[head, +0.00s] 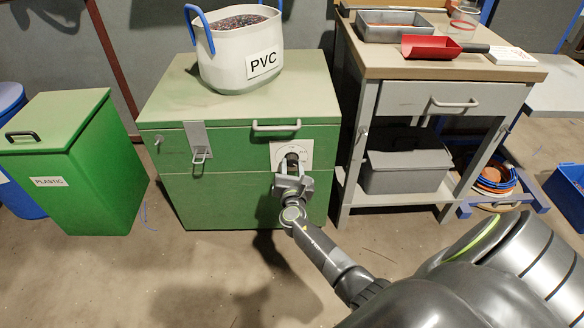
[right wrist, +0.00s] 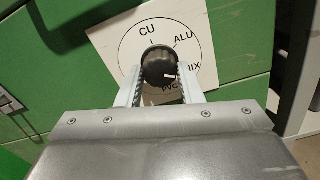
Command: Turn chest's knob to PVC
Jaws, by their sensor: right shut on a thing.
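The green chest (head: 240,203) stands in the middle of the head view, with a square white dial plate (head: 307,150) on its front at the right. The black knob (right wrist: 159,66) sits at the centre of the dial in the right wrist view. The dial shows CU, ALU, MIX and PVC, with PVC at the bottom partly hidden. A white mark on the knob's lower right lies toward MIX and PVC; I cannot tell exactly which. My right gripper (right wrist: 158,80) is shut on the knob, one finger on each side. My left gripper is out of view.
A white tub (head: 225,66) labelled PVC stands on the chest lid. A metal hasp (head: 198,143) and a handle (head: 276,127) are on the chest's front. A workbench (head: 398,98) stands close on the right, a green PLASTIC bin (head: 85,190) on the left. The floor in front is mostly clear.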

